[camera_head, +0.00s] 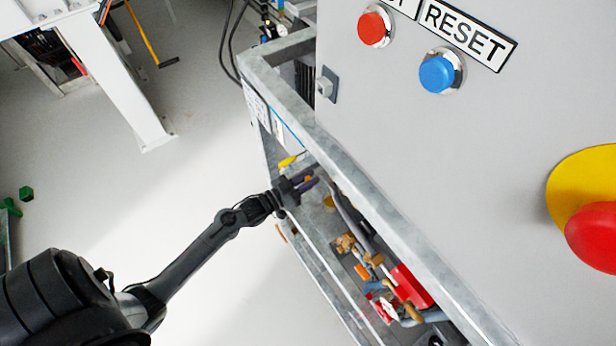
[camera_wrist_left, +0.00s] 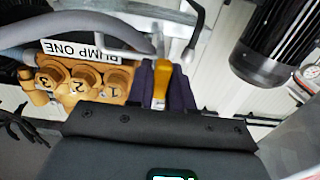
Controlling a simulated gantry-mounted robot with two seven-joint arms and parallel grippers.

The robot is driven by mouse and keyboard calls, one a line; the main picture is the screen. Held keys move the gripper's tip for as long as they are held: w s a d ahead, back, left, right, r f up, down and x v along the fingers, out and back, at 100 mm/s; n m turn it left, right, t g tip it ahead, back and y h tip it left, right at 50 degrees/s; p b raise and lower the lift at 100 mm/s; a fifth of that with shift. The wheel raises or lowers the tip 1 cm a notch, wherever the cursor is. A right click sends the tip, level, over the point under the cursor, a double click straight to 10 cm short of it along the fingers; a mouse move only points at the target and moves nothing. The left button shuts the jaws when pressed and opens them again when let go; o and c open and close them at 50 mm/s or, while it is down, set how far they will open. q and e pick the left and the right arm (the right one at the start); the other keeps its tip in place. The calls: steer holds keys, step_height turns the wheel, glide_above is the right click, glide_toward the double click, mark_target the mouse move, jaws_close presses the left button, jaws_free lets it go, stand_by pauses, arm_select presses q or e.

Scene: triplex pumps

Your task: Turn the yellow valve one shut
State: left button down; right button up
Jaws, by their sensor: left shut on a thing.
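The yellow valve handle (camera_wrist_left: 161,82) shows upright between the purple fingers of my left gripper (camera_wrist_left: 166,92) in the left wrist view. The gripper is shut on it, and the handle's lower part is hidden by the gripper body. In the head view my left gripper (camera_head: 303,183) reaches in at the side of the metal frame, with a small bit of yellow between its fingers. Another yellow handle (camera_head: 288,161) stands just beyond the gripper, apart from it. My right gripper is not in view.
An orange pump block with numbered caps (camera_wrist_left: 84,82) and a PUMP ONE label (camera_wrist_left: 80,50) sit beside the gripper. A grey hose (camera_wrist_left: 85,27) and black motor (camera_wrist_left: 275,40) are close. The frame rail (camera_head: 350,175) and control panel (camera_head: 450,160) stand right of the arm.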

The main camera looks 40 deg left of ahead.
arm_select(q)
steer(key=c, duration=1.1)
jaws_free()
steer(key=shift+s+a, duration=0.15)
steer(key=shift+s, duration=0.4)
steer(key=p+v, duration=0.3)
steer(key=v, duration=0.6)
steer(key=shift+s, duration=0.35)
